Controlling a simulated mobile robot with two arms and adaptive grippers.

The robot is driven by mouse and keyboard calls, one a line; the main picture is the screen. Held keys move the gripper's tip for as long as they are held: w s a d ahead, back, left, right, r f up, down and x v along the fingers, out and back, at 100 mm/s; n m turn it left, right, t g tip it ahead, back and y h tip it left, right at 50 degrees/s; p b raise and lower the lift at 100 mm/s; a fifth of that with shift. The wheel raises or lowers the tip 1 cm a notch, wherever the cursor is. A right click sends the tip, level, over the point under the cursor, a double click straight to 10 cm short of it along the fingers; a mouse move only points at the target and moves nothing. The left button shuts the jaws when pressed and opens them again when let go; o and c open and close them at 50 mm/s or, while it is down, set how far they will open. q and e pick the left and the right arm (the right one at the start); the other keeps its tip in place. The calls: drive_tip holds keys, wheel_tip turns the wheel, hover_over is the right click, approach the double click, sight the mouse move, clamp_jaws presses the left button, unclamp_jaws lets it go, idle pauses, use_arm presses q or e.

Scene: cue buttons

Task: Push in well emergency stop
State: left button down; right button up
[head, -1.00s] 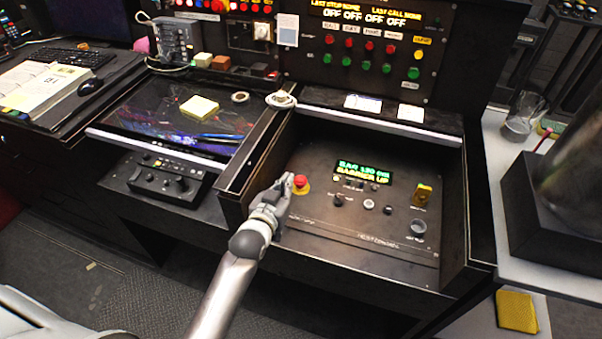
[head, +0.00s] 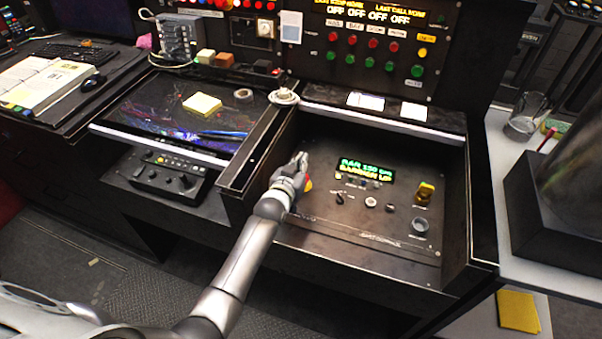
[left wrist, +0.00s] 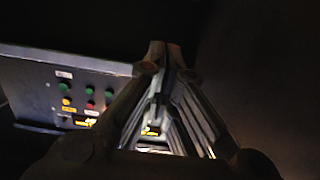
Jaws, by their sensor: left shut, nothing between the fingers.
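The emergency stop (head: 309,184) is a red button on a yellow base at the left end of the recessed control panel (head: 345,222). In the head view my left gripper (head: 301,158) covers most of it, and only a sliver of red and yellow shows at the gripper's right side. The gripper is shut and empty, its tips at or just beyond the button; I cannot tell whether they touch it. The left wrist view is dark and shows the shut fingers (left wrist: 158,85) without a clear button. My right gripper is not in view.
A raised black side wall (head: 243,168) stands just left of my gripper. A round white item (head: 284,97) sits on the ledge above.

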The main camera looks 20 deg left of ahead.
use_arm(q)
drive_tip(key=shift+f, duration=2)
drive_tip(key=shift+f, duration=0.1)
